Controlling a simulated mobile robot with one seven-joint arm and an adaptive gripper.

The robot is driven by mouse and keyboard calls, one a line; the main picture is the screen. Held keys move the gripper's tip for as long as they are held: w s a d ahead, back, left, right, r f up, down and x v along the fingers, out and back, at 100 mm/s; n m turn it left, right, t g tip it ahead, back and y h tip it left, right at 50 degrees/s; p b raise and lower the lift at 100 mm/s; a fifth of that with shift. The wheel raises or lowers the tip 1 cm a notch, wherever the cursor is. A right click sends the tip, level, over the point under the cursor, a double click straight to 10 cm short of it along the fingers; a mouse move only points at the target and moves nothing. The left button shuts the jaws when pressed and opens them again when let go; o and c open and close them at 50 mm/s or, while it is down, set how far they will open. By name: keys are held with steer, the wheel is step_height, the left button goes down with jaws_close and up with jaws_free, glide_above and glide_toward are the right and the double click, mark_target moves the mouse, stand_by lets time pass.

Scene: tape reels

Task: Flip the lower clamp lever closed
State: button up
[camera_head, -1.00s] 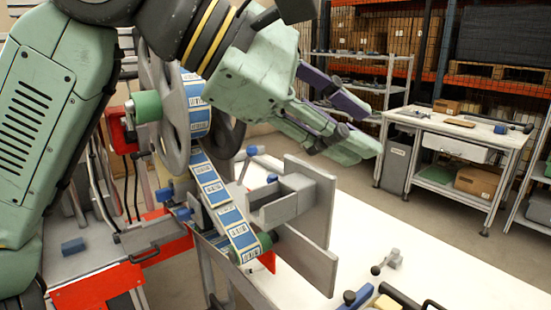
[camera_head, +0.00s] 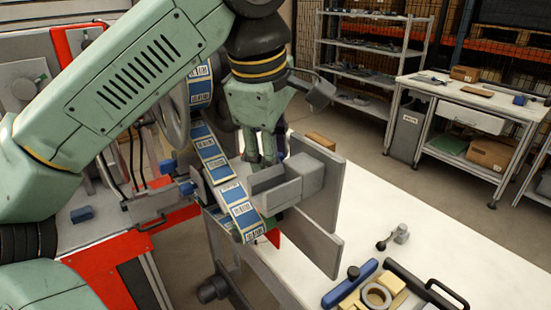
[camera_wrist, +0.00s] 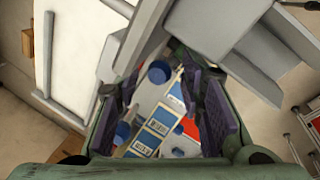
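My gripper (camera_head: 263,152) points down just behind the grey clamp bracket (camera_head: 290,186) and to the right of the label strip (camera_head: 216,160). In the wrist view the two purple fingers of my gripper (camera_wrist: 152,88) stand wide apart, with nothing held. A round blue knob (camera_wrist: 158,72) shows between the fingers, nearer the left one. Another blue knob (camera_wrist: 123,132) lies lower, beside the labels (camera_wrist: 152,133). I cannot tell which knob belongs to the lower clamp lever. In the head view my fingers and the bracket hide this area.
A large grey plate (camera_head: 324,205) stands right of the bracket, close to my gripper. The reel (camera_head: 176,115) is on the left. The white table (camera_head: 400,222) holds a small lever part (camera_head: 396,236) and a tape roll (camera_head: 377,295). Its middle is clear.

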steer(key=shift+x, duration=1.05)
jaws_close()
